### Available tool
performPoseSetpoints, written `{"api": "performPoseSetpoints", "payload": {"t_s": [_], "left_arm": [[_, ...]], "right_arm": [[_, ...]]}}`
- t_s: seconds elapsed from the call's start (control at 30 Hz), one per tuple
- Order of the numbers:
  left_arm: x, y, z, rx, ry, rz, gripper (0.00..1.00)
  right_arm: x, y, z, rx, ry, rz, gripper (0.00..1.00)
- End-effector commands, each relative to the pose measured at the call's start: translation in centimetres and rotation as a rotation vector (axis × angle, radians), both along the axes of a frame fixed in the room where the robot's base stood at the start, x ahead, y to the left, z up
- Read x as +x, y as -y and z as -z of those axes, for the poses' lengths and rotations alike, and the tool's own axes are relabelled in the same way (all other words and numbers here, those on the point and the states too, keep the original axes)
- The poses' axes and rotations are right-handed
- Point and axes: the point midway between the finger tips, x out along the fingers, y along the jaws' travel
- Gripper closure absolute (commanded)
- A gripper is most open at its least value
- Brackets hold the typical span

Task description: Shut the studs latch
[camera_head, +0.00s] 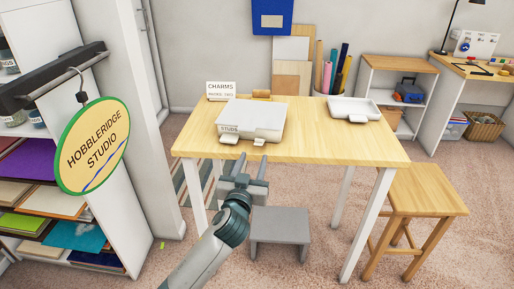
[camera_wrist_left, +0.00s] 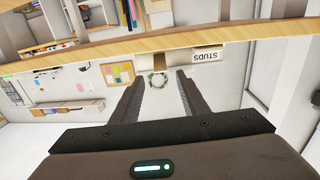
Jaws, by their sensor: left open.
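The white studs case (camera_head: 262,116) lies on the wooden table near its front edge, with a STUDS label (camera_head: 229,128) at its front left. Two small pale tabs stick out at its front, a left tab (camera_head: 229,139) and a right tab (camera_head: 259,142). I cannot tell whether either is fastened. My left gripper (camera_head: 252,159) is open and empty, just in front of the table edge, below the right tab. In the left wrist view its fingers (camera_wrist_left: 160,82) are apart, and the STUDS label (camera_wrist_left: 208,56) shows upside down beyond the table edge. My right gripper is not in view.
A smaller white case (camera_head: 354,107) lies on the table (camera_head: 330,148) to the right. A CHARMS card (camera_head: 220,90) stands behind the studs case. A grey step (camera_head: 280,224) is under the table, a wooden stool (camera_head: 428,190) at right. A hanging studio sign (camera_head: 92,146) is at left.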

Motion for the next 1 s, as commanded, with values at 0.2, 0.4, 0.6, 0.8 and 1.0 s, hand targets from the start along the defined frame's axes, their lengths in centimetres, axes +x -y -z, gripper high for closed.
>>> {"api": "performPoseSetpoints", "payload": {"t_s": [0.2,0.4,0.6,0.8,1.0], "left_arm": [[3.8,0.4,-0.2,0.002,0.001,-0.001,0.59],[5.8,0.7,-0.1,-0.001,0.000,0.000,0.59],[6.6,0.8,-0.1,0.000,0.000,0.000,0.59],[6.6,0.8,0.0,-0.001,0.000,0.000,0.59],[6.6,0.8,0.0,-0.001,0.000,0.000,0.90]], "right_arm": [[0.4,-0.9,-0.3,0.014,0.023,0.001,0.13],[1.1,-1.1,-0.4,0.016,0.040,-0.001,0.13],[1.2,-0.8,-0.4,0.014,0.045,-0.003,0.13],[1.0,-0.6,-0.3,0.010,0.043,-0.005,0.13],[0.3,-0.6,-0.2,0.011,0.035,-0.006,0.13]]}}
